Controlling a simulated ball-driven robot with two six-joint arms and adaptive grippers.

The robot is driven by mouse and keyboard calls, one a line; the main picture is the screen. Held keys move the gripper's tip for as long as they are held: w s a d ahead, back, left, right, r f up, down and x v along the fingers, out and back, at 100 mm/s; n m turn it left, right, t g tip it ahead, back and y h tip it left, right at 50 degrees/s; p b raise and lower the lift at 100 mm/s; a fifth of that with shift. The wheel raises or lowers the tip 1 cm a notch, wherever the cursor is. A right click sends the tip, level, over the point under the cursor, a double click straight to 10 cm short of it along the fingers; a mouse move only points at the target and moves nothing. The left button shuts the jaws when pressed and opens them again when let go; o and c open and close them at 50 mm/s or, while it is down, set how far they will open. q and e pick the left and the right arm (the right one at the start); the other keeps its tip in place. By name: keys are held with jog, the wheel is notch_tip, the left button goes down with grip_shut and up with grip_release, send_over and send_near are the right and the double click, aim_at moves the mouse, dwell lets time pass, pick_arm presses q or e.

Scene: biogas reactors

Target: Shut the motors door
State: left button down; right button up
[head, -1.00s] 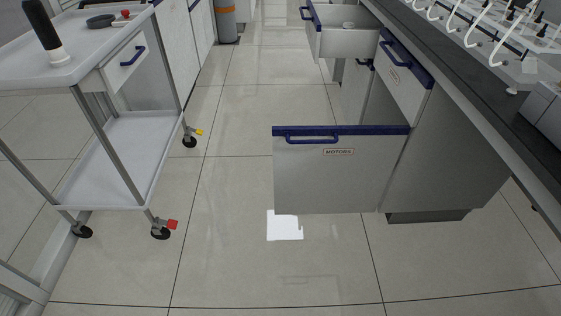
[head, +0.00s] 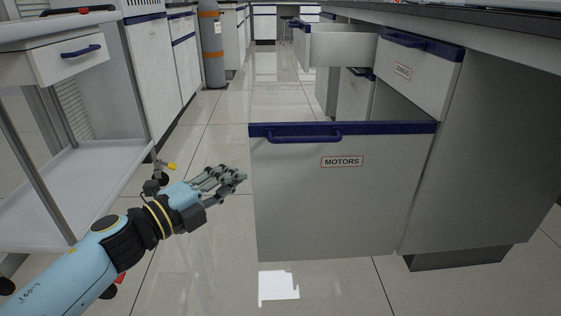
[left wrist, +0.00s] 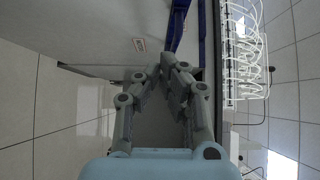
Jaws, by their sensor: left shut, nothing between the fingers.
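The motors door (head: 345,205) is a grey panel with a blue top edge, a blue handle (head: 305,136) and a MOTORS label (head: 342,161). It stands open, sticking out to the left from the cabinet (head: 485,165), with its labelled face toward me. My left gripper (head: 240,177) is shut and empty, just left of the door's free edge, below handle height. In the left wrist view, the shut fingers (left wrist: 166,66) are in front of the door panel (left wrist: 95,30); I cannot tell whether they touch it. My right gripper is out of view.
A white trolley (head: 95,165) with a drawer stands at the left. Beyond the door, another drawer (head: 335,48) is pulled out. A grey cylinder with an orange band (head: 212,50) stands farther back.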

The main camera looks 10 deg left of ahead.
aim_at(262, 151)
pick_arm(q)
jog(key=b+x, duration=0.1)
jog(key=x, duration=0.2)
jog(key=a+b+x, duration=0.1)
jog(key=x, duration=0.3)
jog(key=w+a+b+x, duration=0.1)
jog(key=x, duration=0.3)
jog(key=shift+a+f, duration=0.1)
jog(key=shift+f, duration=0.1)
jog(key=shift+w+a+r, duration=0.1)
jog(key=shift+w+r, duration=0.05)
jog(key=shift+w, duration=0.2)
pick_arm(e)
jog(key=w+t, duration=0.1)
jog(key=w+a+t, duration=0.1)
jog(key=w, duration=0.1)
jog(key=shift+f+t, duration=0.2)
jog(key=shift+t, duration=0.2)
